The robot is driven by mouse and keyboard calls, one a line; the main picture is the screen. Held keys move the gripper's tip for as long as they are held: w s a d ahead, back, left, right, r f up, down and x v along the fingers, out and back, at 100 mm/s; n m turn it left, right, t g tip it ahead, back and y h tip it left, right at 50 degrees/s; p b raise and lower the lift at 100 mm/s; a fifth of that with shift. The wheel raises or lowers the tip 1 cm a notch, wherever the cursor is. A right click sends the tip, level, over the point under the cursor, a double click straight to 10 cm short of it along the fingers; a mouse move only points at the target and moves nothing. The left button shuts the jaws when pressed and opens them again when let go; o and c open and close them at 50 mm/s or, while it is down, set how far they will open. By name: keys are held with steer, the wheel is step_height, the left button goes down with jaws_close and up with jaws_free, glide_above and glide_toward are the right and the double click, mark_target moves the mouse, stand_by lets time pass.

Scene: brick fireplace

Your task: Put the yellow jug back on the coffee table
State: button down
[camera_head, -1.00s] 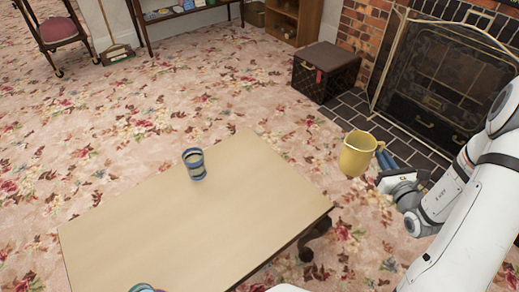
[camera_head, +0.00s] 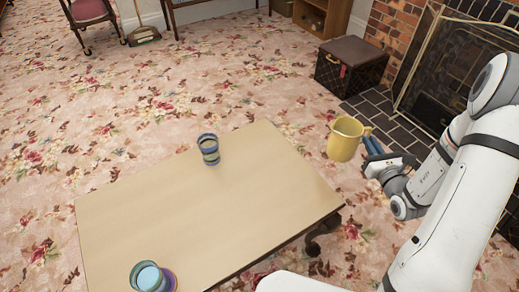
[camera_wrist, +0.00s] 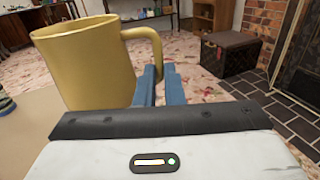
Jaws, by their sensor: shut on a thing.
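The yellow jug (camera_head: 345,138) is held in the air just past the right edge of the coffee table, over the carpet. It looks upright. My gripper (camera_head: 369,145) is to its right, shut on the jug's handle. In the wrist view the jug (camera_wrist: 80,65) fills the upper left, and the blue fingers of my gripper (camera_wrist: 158,85) meet at its handle. The coffee table (camera_head: 200,205) is a light wooden top with dark carved legs, in the middle of the head view. Its nearest part is cut off by the frame.
A striped cup (camera_head: 208,149) stands near the table's far edge, and another colourful cup (camera_head: 152,277) stands near its front. The table's middle and right are bare. A dark chest (camera_head: 350,65) and the brick fireplace (camera_head: 398,22) stand beyond, upper right.

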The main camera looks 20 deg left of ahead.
steer(key=w+a+r+n+g+y, duration=0.1)
steer(key=w+a+n+g+y, duration=0.15)
steer(key=a, duration=1.15)
steer(key=w+a+n+g+y, duration=0.1)
steer(key=a+n+g+y, duration=0.15)
steer(key=a, duration=1.15)
steer(key=shift+y, duration=0.3)
steer(key=shift+w+a+f+b, duration=0.15)
steer(key=shift+f+b, duration=0.5)
steer(key=shift+f, duration=1)
steer(key=shift+s+a+f+b, duration=0.15)
steer(key=shift+f+b, duration=0.55)
steer(key=shift+f, duration=0.9)
steer(key=shift+w+a+f+b, duration=0.15)
steer(key=shift+f+b, duration=0.5)
steer(key=shift+f, duration=1)
steer(key=shift+f, duration=0.25)
steer(key=c, duration=1.5)
jaws_free()
steer(key=shift+c, duration=0.2)
steer(key=shift+r, duration=0.1)
